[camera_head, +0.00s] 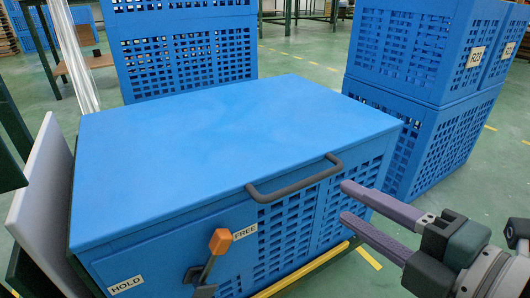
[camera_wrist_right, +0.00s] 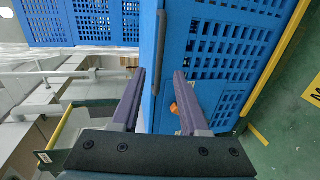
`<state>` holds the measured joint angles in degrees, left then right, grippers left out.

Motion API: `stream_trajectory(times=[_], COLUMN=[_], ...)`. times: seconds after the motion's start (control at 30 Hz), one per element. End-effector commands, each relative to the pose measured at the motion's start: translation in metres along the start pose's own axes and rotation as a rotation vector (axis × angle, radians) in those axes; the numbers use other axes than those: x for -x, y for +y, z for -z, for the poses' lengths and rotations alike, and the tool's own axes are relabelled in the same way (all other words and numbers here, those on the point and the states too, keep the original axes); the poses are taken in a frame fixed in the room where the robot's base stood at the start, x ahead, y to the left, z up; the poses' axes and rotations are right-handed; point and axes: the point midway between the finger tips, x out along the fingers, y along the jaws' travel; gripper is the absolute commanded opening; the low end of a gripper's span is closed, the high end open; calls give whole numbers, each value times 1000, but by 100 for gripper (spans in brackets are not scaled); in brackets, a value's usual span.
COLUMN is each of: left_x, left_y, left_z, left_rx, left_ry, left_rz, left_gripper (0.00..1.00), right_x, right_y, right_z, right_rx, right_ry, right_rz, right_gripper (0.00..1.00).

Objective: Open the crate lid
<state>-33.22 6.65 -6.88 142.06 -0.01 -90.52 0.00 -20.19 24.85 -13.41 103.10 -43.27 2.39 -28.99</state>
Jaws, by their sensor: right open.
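The blue crate (camera_head: 150,262) stands in front of me with its flat blue lid (camera_head: 230,130) lying shut on top. A dark grey bar handle (camera_head: 295,178) is on the lid's front edge; it also shows in the right wrist view (camera_wrist_right: 160,45), in line with the gap between my fingers. My right gripper (camera_head: 345,202) is open and empty, just right of the handle and seemingly apart from it. Its purple fingers show in the right wrist view (camera_wrist_right: 160,74). A lever with an orange knob (camera_head: 219,240) sits on the crate front, its knob beside the FREE label. My left gripper is not in view.
A HOLD label (camera_head: 126,285) is at the front's lower left. Stacked blue crates stand behind (camera_head: 185,50) and at the right (camera_head: 420,50). A pale panel (camera_head: 42,205) leans along the left side. Green floor (camera_head: 480,190) is open at the right.

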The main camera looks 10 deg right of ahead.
Motion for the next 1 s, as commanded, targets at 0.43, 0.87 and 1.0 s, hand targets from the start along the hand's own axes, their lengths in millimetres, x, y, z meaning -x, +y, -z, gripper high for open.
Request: stream_trajectory(times=[0.43, 0.87, 1.0], left_x=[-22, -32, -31], left_y=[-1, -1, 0], left_z=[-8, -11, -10], left_rx=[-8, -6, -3], left_ry=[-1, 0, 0], left_rz=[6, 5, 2], left_gripper=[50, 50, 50], right_x=[-66, -98, -97], right_y=[-1, 1, 1], right_z=[-1, 0, 0], right_rx=[1, -1, -2], right_ry=[0, -2, -2], right_rz=[-3, 0, 0], right_gripper=[44, 44, 44])
